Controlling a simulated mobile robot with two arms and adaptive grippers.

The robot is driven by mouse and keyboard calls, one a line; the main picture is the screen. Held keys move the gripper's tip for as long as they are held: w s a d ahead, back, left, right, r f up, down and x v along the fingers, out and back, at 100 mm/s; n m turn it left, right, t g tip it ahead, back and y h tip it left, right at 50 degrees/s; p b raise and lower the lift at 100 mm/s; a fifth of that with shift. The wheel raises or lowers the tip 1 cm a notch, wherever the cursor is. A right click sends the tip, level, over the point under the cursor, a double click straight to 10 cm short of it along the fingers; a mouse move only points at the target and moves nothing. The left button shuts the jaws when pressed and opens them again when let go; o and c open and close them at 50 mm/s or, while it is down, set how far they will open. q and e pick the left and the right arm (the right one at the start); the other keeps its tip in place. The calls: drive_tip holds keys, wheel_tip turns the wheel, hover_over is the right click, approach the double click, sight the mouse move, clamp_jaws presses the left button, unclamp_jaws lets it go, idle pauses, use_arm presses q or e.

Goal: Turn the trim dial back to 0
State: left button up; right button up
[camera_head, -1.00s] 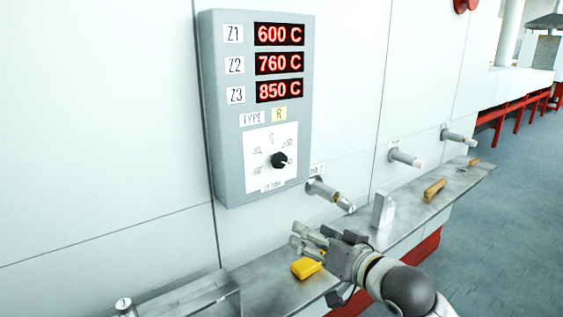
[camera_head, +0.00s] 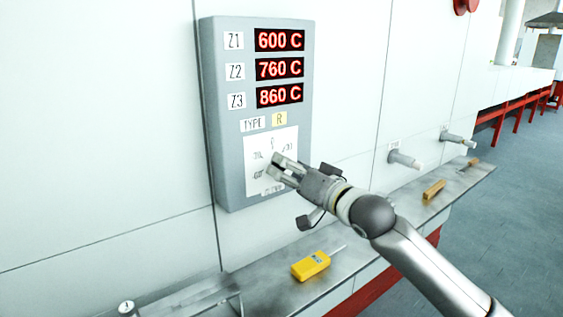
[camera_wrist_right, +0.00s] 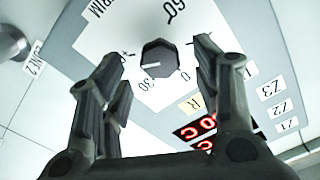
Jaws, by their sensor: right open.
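The grey control box (camera_head: 215,120) hangs on the white wall, with a white dial plate (camera_head: 255,145) low on its front. In the head view my right gripper (camera_head: 276,168) is at the plate and hides the trim dial. In the right wrist view the black trim dial (camera_wrist_right: 160,60) shows between the two open fingers (camera_wrist_right: 158,56), one on each side. I cannot tell whether they touch it. Its white mark points left in that view, away from the printed 0 (camera_wrist_right: 186,75). My left gripper is not in view.
A yellow handheld device (camera_head: 311,265) lies on the metal shelf (camera_head: 365,233) below the box. A wooden-coloured block (camera_head: 434,190) lies farther along it. Capped tubes (camera_head: 404,159) stick out of the wall to the right.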

drive_tip(key=shift+x, duration=1.6)
drive_tip(key=c, duration=1)
drive_tip(key=shift+c, duration=0.2)
drive_tip(key=shift+r+p, duration=0.1)
drive_tip(key=shift+p, duration=0.35)
